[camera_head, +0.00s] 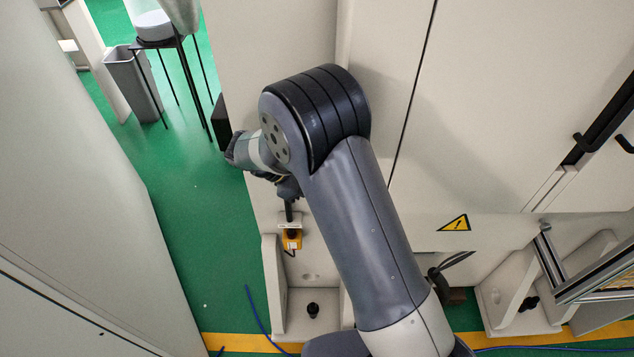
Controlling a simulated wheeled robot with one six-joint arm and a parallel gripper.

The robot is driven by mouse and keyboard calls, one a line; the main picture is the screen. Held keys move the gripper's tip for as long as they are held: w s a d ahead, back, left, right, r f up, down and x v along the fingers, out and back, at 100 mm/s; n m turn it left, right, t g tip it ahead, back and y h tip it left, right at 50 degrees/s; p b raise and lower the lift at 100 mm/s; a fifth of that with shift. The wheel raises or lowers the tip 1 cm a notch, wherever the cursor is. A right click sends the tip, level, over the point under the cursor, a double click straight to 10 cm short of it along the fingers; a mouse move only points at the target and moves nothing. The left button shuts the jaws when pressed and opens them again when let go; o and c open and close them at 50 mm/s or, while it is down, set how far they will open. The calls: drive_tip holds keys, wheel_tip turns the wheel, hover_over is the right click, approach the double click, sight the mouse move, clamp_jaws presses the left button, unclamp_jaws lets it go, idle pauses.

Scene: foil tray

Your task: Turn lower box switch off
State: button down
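A small yellow box (292,241) with a pale top is mounted low on the side of the beige cabinet, left of centre. It looks like the lower switch box, and a dark cable runs from its underside. My gripper (289,214) points down just above the box, its dark tip close to or touching the pale top. I cannot tell whether they touch. The fingers are small and partly hidden by my wrist, so their opening does not show. The switch's lever and its position cannot be made out.
The cabinet (480,110) with a warning triangle (455,223) and black handle (600,120) fills the right. A pale wall stands at left, with green floor (190,220) between. A grey bin (133,82) and stool (155,27) are behind. A blue cable (257,313) lies below.

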idle(0.4)
drive_tip(key=c, duration=1.5)
unclamp_jaws()
drive_tip(key=shift+o, duration=0.2)
